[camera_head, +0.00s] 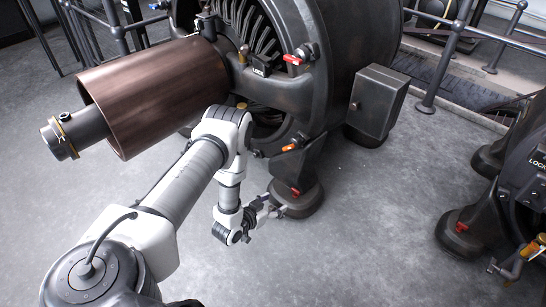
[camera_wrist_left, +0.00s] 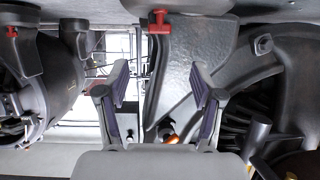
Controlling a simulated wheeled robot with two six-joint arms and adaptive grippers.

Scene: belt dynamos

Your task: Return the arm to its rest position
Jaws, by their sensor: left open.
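My left arm comes in from the lower left in the head view, bends at the elbow and hangs down at the wrist. My left gripper (camera_head: 268,209) is open beside the foot of the large dark dynamo (camera_head: 355,45). In the left wrist view the two fingers of the left gripper (camera_wrist_left: 158,85) are spread wide with nothing held between them. My right gripper is not in view.
A copper-brown drum (camera_head: 160,90) on a shaft juts out close above my forearm. A grey box (camera_head: 378,100) is on the dynamo's right. A second machine (camera_head: 520,190) stands at the right edge. Railings (camera_head: 450,50) run behind. The floor (camera_head: 370,240) between the machines is clear.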

